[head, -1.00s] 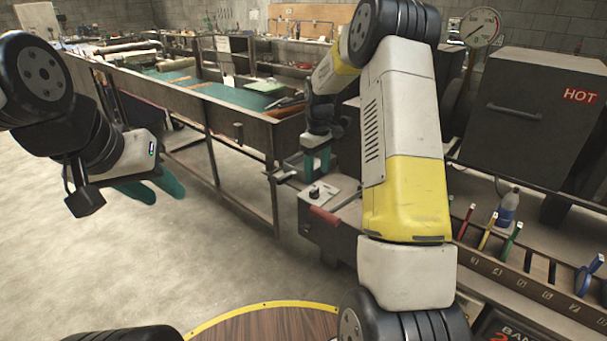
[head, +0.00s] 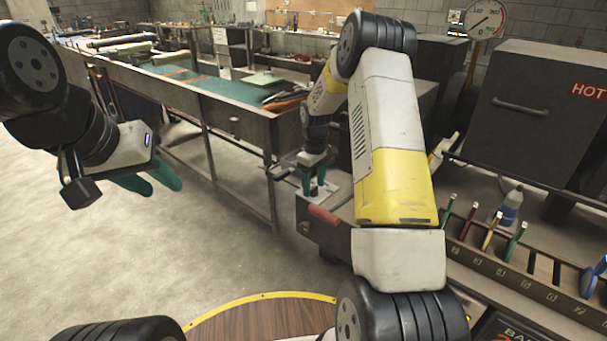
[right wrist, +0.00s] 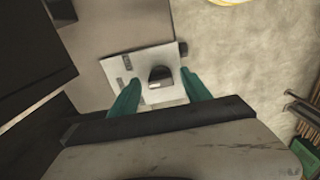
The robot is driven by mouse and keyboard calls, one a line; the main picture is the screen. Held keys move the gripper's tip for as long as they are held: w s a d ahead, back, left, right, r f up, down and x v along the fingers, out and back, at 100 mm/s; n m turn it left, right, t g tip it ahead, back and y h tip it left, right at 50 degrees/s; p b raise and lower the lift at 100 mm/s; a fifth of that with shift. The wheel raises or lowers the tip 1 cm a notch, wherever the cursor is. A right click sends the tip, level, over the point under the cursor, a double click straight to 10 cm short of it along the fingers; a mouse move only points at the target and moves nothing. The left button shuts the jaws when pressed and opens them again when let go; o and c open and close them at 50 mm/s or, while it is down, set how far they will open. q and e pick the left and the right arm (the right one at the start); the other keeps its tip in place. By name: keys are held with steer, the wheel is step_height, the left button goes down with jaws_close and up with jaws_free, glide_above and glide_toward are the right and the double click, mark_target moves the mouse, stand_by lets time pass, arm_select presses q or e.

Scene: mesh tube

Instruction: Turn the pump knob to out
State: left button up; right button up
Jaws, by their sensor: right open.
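The pump knob (right wrist: 160,76) is a dark knob with a pale mark on its near side, standing on a light plate (right wrist: 140,65) in the right wrist view. The plate tops the pump box (head: 338,234), which has a red edge piece. My left gripper (head: 164,188) is open and empty over the floor.
A long bench with a green top (head: 225,90) runs behind the pump box. A grey cabinet marked HOT (head: 535,130) and a dial gauge (head: 486,19) stand at the right. A numbered rack (head: 500,270) holds coloured-handled tools, near a bottle (head: 511,205).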

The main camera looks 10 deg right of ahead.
jaws_close()
steer(key=shift+m, duration=0.3)
steer(key=m, duration=0.4)
steer(key=shift+s+a, duration=0.1)
steer(key=m, duration=0.5)
steer(key=shift+m, duration=0.3)
stand_by(0.4)
jaws_free()
